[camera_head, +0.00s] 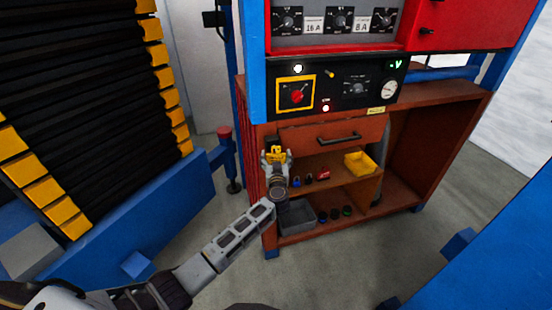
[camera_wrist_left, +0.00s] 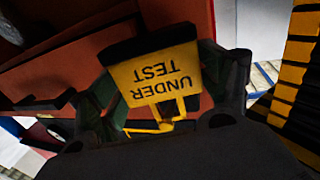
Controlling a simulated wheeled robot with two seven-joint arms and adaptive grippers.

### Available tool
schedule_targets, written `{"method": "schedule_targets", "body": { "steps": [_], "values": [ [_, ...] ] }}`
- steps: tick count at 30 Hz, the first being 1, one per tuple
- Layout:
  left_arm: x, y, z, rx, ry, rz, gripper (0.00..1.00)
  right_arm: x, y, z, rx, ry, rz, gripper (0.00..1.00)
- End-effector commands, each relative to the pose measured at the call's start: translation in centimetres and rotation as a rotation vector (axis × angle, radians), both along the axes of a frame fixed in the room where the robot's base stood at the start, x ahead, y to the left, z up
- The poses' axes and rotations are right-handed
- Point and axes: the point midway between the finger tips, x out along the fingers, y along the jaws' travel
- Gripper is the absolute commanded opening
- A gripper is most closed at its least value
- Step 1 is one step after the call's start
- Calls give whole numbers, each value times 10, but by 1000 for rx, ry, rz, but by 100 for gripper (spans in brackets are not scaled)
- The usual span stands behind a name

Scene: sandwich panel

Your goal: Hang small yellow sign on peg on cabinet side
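The small yellow sign (camera_wrist_left: 157,74) reads "UNDER TEST" and appears upside down in the left wrist view. It sits between the fingers of my left gripper (camera_wrist_left: 150,42), which looks shut on it. In the head view my left gripper (camera_head: 275,157) is in front of the left front edge of the brown cabinet (camera_head: 288,132), at drawer height, with yellow showing at its fingers. I cannot make out the peg on the cabinet side. My right gripper is not in view.
The cabinet's shelves hold a yellow bin (camera_head: 360,163), a grey bin (camera_head: 297,217) and several small items. A control panel (camera_head: 335,90) is above. A blue frame (camera_head: 150,215) with black and yellow stacked parts stands left. The grey floor before the cabinet is clear.

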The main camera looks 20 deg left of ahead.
Motion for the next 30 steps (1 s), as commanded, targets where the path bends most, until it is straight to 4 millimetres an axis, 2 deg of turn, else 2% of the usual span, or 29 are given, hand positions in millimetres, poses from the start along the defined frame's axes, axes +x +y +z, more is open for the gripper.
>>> {"method": "schedule_targets", "body": {
  "steps": [2,17,23,30],
  "values": [
    [0,0,0,0,0,0,93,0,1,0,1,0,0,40],
    [-2,-1,0,0,0,0,93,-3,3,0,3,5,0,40],
    [-12,-4,-1,-1,1,-1,93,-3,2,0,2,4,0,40],
    [-33,-11,-1,-1,1,-1,93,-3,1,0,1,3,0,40]
  ]
}}
